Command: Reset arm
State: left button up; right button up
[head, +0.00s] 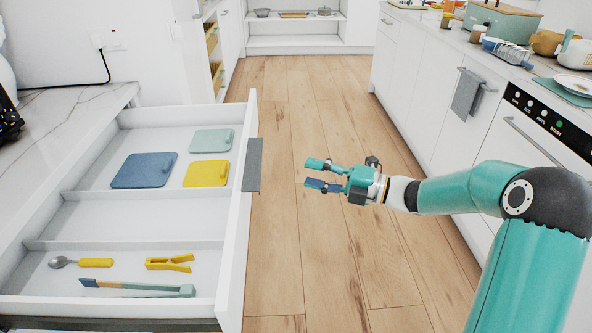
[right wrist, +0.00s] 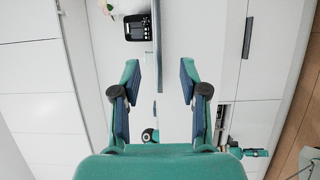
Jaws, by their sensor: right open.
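My right arm comes in from the right in the head view. Its teal right gripper (head: 322,174) is held over the wooden floor, just right of the open drawer's front. The jaws point left and are open and empty. In the right wrist view the two fingers of the right gripper (right wrist: 160,88) stand apart with nothing between them. Past them are pale cabinet fronts and a drawer or panel edge.
The open white drawer (head: 235,220) holds blue, yellow and mint boards, a spoon (head: 85,262), yellow tongs (head: 169,263) and longer tongs (head: 140,288). A grey towel (head: 467,93) hangs on the right counter's front. The floor (head: 330,240) between is clear.

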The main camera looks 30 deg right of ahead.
jog(key=shift+s+d, duration=0.35)
jog(key=shift+s, duration=0.05)
jog(key=w+a+f+m+h, duration=0.2)
jog(key=a+f+m+h, duration=0.1)
jog(key=f+m, duration=0.45)
jog(key=w+a+f+m+h, duration=0.2)
jog(key=a+f+m, duration=0.1)
jog(key=f+m, duration=0.4)
jog(key=s+a+f+m+g+h, duration=0.1)
jog(key=s+a+f+m+g, duration=0.4)
jog(key=f, duration=0.5)
jog(key=s+a+f+m+g+h, duration=0.2)
jog(key=s+a+f+m, duration=0.2)
jog(key=s+f, duration=0.4)
jog(key=s+a+f+m+g, duration=0.2)
jog(key=s+f+g, duration=0.1)
jog(key=s, duration=0.4)
jog(key=s+a+f+m+g, duration=0.3)
jog(key=s+f, duration=0.1)
jog(key=s, duration=0.2)
notch_tip(320, 180, up, 18)
jog(key=s+p, duration=0.1)
jog(key=p, duration=1.7)
jog(key=shift+d, duration=0.15)
